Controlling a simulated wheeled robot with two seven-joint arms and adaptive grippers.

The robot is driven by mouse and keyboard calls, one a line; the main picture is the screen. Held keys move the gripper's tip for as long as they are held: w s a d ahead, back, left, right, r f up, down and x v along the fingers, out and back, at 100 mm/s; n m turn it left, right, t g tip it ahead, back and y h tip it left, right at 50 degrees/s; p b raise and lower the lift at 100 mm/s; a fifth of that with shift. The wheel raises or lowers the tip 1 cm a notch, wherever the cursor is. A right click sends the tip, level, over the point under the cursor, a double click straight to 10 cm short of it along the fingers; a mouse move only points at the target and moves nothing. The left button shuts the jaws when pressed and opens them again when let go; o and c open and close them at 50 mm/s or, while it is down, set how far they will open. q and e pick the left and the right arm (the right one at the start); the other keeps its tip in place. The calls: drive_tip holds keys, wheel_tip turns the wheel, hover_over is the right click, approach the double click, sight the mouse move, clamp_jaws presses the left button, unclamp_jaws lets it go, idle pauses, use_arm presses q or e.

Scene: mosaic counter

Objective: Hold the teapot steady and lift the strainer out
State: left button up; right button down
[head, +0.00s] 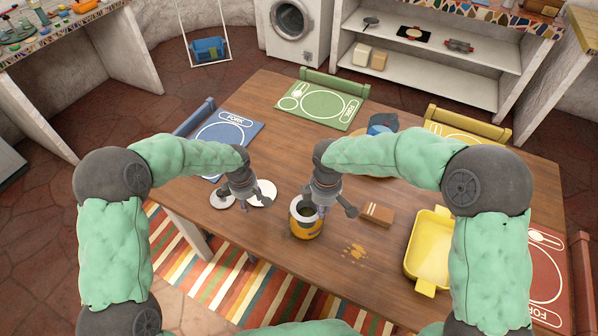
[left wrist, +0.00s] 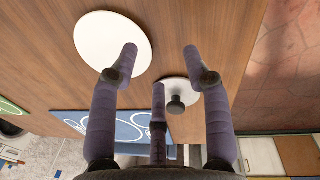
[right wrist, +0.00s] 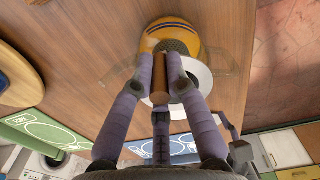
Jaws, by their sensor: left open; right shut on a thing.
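The orange teapot (head: 306,230) stands upright near the table's front edge; it also shows in the right wrist view (right wrist: 181,28). My right gripper (head: 336,205) is above it, shut on the strainer's brown handle (right wrist: 160,78). The strainer's dark mesh (right wrist: 176,48) shows beyond the fingertips; whether it is clear of the pot cannot be told. My left gripper (head: 251,196) is open and empty, left of the teapot and apart from it. Below it lie a white plate (left wrist: 112,45) and a white lid with a dark knob (left wrist: 177,103).
A brown block (head: 376,214) lies right of the teapot, with an orange paw mark (head: 354,251) in front. A yellow tray (head: 428,248) stands farther right. Blue (head: 223,134), green (head: 319,104) and other placemats line the table edges. Bare wood separates the teapot from the green mat.

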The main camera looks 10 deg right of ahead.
use_arm(q)
drive_tip(key=w+d+r+n, duration=0.2)
drive_tip(key=d+r+n, duration=0.25)
drive_tip(key=d, duration=0.65)
drive_tip(key=s+d+r+n+g, duration=0.15)
drive_tip(key=s+d+r, duration=0.3)
drive_tip(key=r, duration=0.45)
drive_tip(key=f, duration=1.1)
drive_tip(key=shift+w+d+f, duration=0.1)
drive_tip(key=shift+d+f, duration=0.1)
